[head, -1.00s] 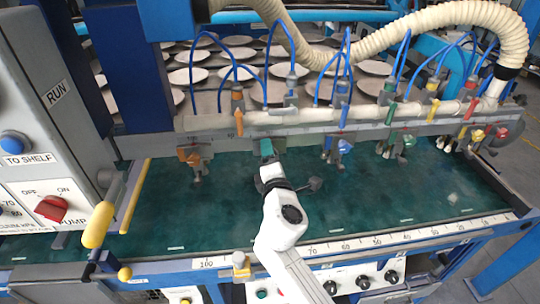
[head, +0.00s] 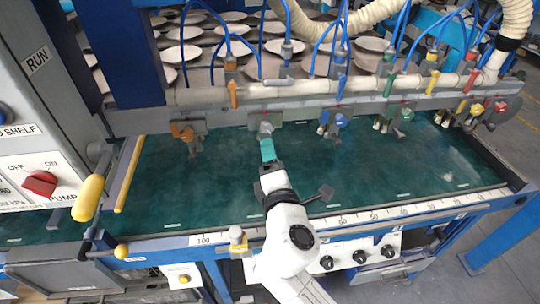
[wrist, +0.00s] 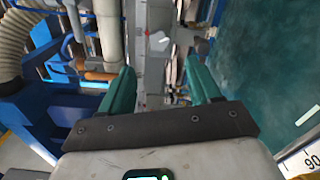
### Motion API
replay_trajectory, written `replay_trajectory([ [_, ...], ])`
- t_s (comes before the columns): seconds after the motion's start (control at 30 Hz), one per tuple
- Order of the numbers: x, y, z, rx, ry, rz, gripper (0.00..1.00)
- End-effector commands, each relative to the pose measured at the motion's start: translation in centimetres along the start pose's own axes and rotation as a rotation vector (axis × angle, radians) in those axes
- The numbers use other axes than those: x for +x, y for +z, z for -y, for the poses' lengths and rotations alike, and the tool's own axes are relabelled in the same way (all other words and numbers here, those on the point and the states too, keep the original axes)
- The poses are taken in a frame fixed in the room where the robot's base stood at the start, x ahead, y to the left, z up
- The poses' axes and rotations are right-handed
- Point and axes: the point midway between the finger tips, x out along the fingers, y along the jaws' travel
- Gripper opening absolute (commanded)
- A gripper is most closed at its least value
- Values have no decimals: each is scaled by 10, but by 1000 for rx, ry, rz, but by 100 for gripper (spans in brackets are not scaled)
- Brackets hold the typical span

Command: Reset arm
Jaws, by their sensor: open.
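My white arm reaches over the green bed from the front edge in the head view. My gripper (head: 267,150) points toward the grey bar at the back of the bed, with its teal fingers in front of a small grey knob (head: 265,129) on that bar. In the wrist view my gripper (wrist: 160,76) has its two teal fingers spread apart with nothing held between them. A grey-white knob (wrist: 158,40) shows beyond the gap, and I cannot tell how far off it is.
The bar (head: 330,110) carries several coloured valves, including an orange one (head: 187,132) and a blue one (head: 337,122). A control panel (head: 35,170) with a yellow-tipped lever (head: 88,198) stands at left. The green bed (head: 410,165) is clear on the right.

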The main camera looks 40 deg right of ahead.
Motion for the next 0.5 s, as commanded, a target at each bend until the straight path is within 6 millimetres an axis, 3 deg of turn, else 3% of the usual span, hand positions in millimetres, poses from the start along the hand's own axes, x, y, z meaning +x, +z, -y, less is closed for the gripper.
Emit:
replay_trajectory([
  [0.33, 0, 3, 4, 20, -16, 5, 63],
  [0.43, -4, 16, 24, 123, -98, 33, 63],
  [0.5, -12, 30, 52, 252, -209, 70, 63],
])
